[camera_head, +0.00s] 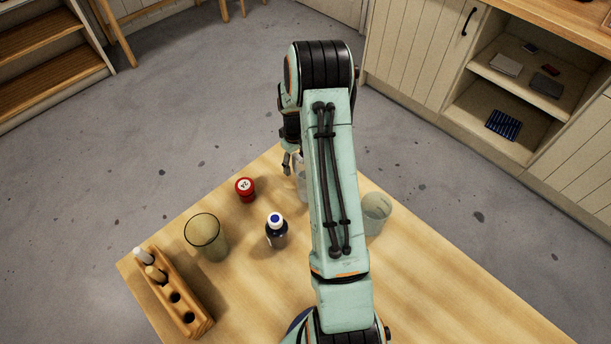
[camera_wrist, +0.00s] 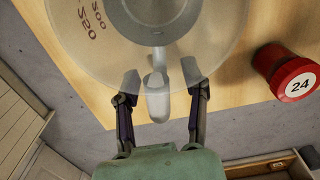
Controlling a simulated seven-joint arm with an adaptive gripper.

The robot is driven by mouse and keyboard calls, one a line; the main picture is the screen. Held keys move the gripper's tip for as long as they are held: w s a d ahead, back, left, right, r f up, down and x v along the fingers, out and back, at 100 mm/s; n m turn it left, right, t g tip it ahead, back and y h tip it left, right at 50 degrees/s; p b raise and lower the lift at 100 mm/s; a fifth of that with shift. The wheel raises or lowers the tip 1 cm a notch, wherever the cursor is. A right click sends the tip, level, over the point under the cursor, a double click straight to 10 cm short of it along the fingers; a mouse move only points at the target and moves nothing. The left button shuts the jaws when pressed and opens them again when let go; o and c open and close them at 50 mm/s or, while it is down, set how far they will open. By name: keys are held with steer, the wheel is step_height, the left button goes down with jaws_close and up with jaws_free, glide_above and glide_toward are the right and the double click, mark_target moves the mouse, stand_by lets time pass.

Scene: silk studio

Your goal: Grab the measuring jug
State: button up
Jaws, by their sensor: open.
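My gripper (camera_wrist: 160,82) is open, with one finger on each side of the handle and a gap to both. In the head view my arm hides most of the jug (camera_head: 301,184); only a pale strip shows beside it. One finger of my gripper (camera_head: 287,163) shows near the table's far corner.
A red weight marked 24 (camera_wrist: 285,72) stands near the jug; the head view shows it too (camera_head: 245,189). On the wooden table (camera_head: 430,285) are a dark bottle (camera_head: 276,233), a tinted glass (camera_head: 206,238), a wooden rack (camera_head: 182,300) and a clear beaker (camera_head: 376,213). The front right is clear.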

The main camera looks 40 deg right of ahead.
jaws_close()
steer(key=shift+r, duration=0.2)
stand_by(0.3)
steer(key=shift+r, duration=0.85)
steer(key=s+a+r, duration=0.8)
steer(key=s+r, duration=0.3)
steer(key=shift+s, duration=0.25)
stand_by(0.9)
